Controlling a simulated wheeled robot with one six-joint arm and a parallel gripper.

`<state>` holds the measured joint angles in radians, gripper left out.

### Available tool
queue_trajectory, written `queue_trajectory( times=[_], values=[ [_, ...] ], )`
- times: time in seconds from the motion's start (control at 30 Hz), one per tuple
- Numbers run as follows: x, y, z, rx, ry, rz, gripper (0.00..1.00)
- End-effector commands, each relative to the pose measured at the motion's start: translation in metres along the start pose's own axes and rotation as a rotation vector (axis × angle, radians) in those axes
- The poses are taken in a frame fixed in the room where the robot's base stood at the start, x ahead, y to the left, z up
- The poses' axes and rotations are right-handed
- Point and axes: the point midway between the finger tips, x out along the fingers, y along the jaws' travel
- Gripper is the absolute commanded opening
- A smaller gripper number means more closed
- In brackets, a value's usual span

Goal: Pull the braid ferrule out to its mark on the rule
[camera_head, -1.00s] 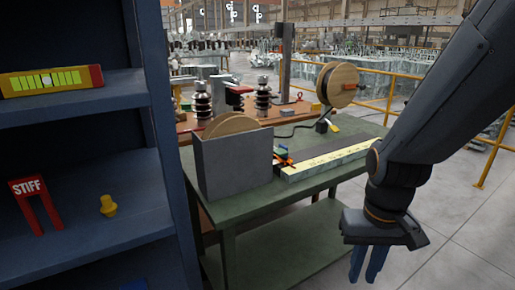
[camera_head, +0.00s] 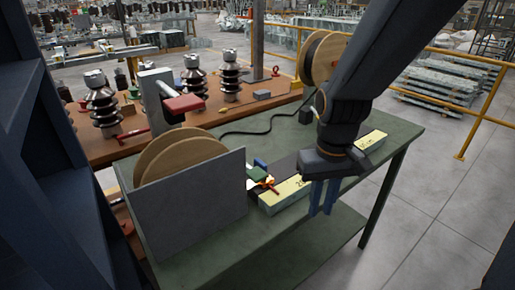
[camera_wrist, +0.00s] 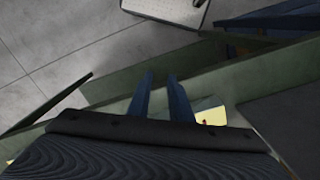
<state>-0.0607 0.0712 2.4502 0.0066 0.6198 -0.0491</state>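The rule (camera_head: 283,195) is a pale block with a yellow marked face, lying along the green bench. My arm hides its middle, and its far end shows beyond. A small orange-red piece (camera_head: 268,186), perhaps the ferrule, sits at the rule's left end beside a green block (camera_head: 257,174). I cannot make out the braid clearly. My gripper (camera_head: 322,212) points down in front of the rule, near the bench's front edge. Its two blue fingers stand a little apart with nothing between them, also in the wrist view (camera_wrist: 160,76). A bit of yellow (camera_wrist: 212,116) shows beside the fingers there.
A wooden reel (camera_head: 325,55) is behind my arm. A dark blue shelf (camera_head: 75,190) closes off the left. A yellow rail (camera_head: 478,130) runs at the right, with open floor before it.

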Motion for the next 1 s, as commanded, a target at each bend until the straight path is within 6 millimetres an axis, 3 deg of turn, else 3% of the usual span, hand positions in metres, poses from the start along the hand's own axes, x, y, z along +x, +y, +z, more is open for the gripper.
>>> queue_trajectory(
  times=[0.03, 0.2, 0.5, 0.73, 1.0],
  values=[
    [-0.022, -0.011, -0.015, -0.05, 0.0, 0.0, 0.19],
    [-0.069, -0.051, -0.068, -0.231, 0.0, 0.002, 0.19],
    [-0.112, -0.111, -0.121, -0.44, -0.002, 0.003, 0.19],
    [-0.115, -0.127, -0.133, -0.491, -0.004, 0.004, 0.19],
    [-0.079, -0.127, -0.132, -0.491, -0.006, 0.003, 0.19]
  ],
)
